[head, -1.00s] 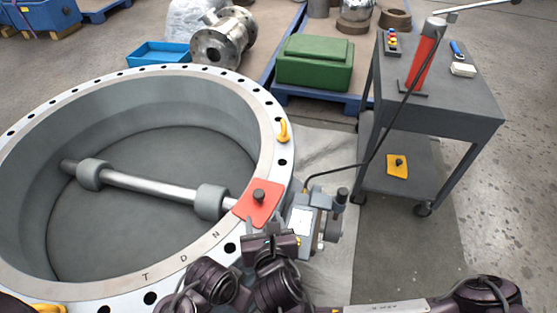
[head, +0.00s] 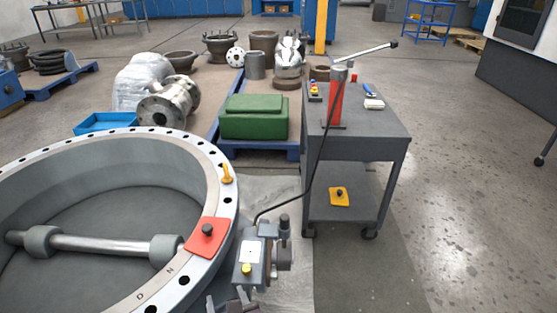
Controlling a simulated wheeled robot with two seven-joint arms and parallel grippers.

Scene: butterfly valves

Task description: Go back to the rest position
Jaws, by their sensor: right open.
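My right gripper (head: 234,301) shows only at the bottom edge, with its fingers apart and nothing seen between them. It is just below the grey actuator box (head: 250,258) with a yellow button, beside the large valve ring (head: 228,205). Most of my right arm is cut off by the frame. My left gripper is not in view. A red plate (head: 200,242) with a black knob sits on the ring's rim, above and left of my right gripper.
A grey cart (head: 375,140) with a red hand pump (head: 336,100) stands to the right; a hose runs from the pump to the actuator box. A green box (head: 254,118) rests on a blue pallet behind.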

